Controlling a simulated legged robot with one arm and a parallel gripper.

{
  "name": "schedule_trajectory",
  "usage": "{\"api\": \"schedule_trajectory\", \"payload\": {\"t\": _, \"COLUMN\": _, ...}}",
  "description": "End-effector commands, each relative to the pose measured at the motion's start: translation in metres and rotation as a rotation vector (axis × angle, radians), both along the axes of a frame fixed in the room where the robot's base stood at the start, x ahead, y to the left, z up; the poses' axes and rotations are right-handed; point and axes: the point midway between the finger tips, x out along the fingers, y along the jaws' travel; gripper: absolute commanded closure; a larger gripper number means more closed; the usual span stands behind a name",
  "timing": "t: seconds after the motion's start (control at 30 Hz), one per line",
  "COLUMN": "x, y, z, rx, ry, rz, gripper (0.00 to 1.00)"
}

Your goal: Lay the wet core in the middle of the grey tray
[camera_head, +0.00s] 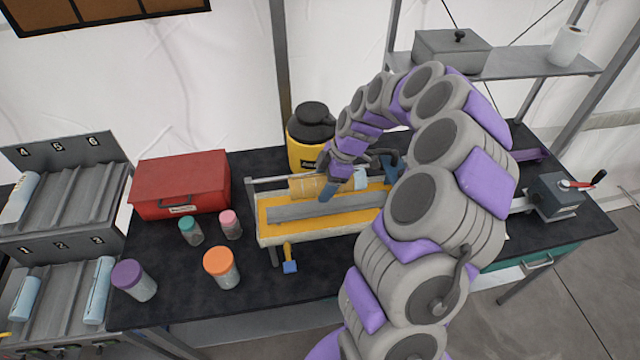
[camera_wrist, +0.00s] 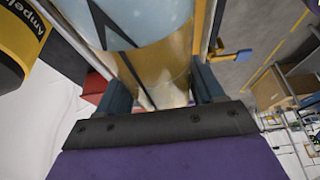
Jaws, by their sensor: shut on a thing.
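My gripper (camera_head: 328,190) is shut around a cylinder core (camera_head: 305,187), tan on the left and pale blue on the right. In the wrist view the core (camera_wrist: 165,65) runs lengthwise between my blue fingers (camera_wrist: 160,92), with a dark arrow mark on its pale part. In the head view the core lies across the far side of a long yellow-bedded stand. My gripper and arm hide part of the core and the stand's right end.
A yellow jug (camera_head: 309,140) stands behind the stand. Core racks (camera_head: 68,190) stand far left. A clamp device (camera_head: 556,196) is at the right.

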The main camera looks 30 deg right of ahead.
Motion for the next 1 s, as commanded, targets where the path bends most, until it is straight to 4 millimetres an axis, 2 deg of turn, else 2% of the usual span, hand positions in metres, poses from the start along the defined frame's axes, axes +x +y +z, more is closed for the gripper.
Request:
{"api": "schedule_trajectory", "payload": {"t": 0.4, "x": 0.000, "y": 0.006, "z": -0.030, "rx": -0.005, "ry": 0.001, "rz": 0.002, "gripper": 0.86}}
{"api": "schedule_trajectory", "payload": {"t": 1.0, "x": 0.000, "y": 0.002, "z": -0.070, "rx": -0.003, "ry": 0.000, "rz": 0.001, "gripper": 0.86}}
